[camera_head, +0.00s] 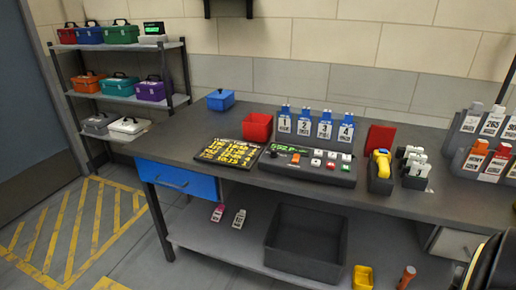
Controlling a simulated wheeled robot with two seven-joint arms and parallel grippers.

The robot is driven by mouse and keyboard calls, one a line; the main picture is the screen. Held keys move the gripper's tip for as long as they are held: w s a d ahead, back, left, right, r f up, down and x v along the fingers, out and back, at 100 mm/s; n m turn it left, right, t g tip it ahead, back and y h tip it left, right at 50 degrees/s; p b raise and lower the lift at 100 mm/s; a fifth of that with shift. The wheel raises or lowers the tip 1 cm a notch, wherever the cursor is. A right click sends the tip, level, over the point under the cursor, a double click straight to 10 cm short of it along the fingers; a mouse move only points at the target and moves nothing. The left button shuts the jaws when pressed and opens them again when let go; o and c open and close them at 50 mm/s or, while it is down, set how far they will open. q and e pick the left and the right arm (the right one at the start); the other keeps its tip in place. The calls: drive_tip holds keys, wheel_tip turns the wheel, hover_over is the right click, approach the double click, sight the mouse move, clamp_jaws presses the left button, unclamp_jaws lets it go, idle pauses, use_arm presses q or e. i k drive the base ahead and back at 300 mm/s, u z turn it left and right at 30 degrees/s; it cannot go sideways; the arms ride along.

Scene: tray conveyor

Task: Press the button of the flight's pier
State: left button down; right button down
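A dark control panel (263,160) lies on the grey workbench, with a small green-lit display (286,148) whose text is too small to read surely. An orange knob (295,158) and several small buttons (331,159), white, red and green, sit on its right part. A black board with yellow writing (229,152) lies left of the panel; its lines are not legible. Behind the panel stand blue-and-white tags numbered 1 (285,121), 2 (304,124), 3 (325,127) and 4 (346,130). Neither gripper is in view.
A red bin (257,127) and a blue box (220,99) stand behind the board. A yellow-handled device (381,163) and tag racks (487,143) stand right. A grey crate (306,242) sits on the lower shelf. Coloured cases fill the shelving (127,98) at left.

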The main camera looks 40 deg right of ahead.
sight(316, 163)
drive_tip(key=z, duration=0.2)
drive_tip(key=i, duration=1)
drive_tip(key=z, duration=0.95)
drive_tip(key=i, duration=0.35)
drive_tip(key=z, duration=0.3)
